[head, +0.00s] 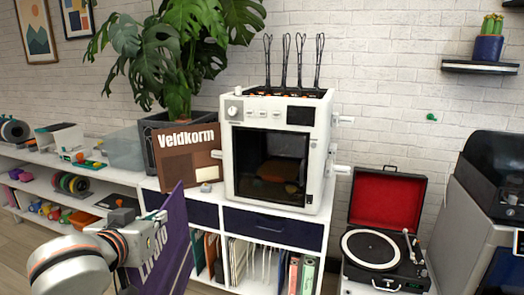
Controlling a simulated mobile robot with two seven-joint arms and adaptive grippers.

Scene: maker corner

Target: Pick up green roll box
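A green box (307,276), narrow and upright, stands at the right end of the lower compartment of the white cabinet, beside a red one (293,276). Its lower end is cut off by the picture edge. My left gripper (122,240) is at the lower left, well away from the green box, and appears closed on the edge of a flat purple box (172,240) with white lettering. The purple box is tilted and stands in front of the cabinet. My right gripper does not show.
The white cabinet (258,211) carries a white oven-like machine (232,165) and a brown Veldkorm box (185,150). Folders fill the compartment left of the green box. An open record player (375,247) stands to the right, and a grey machine (465,235) beyond it.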

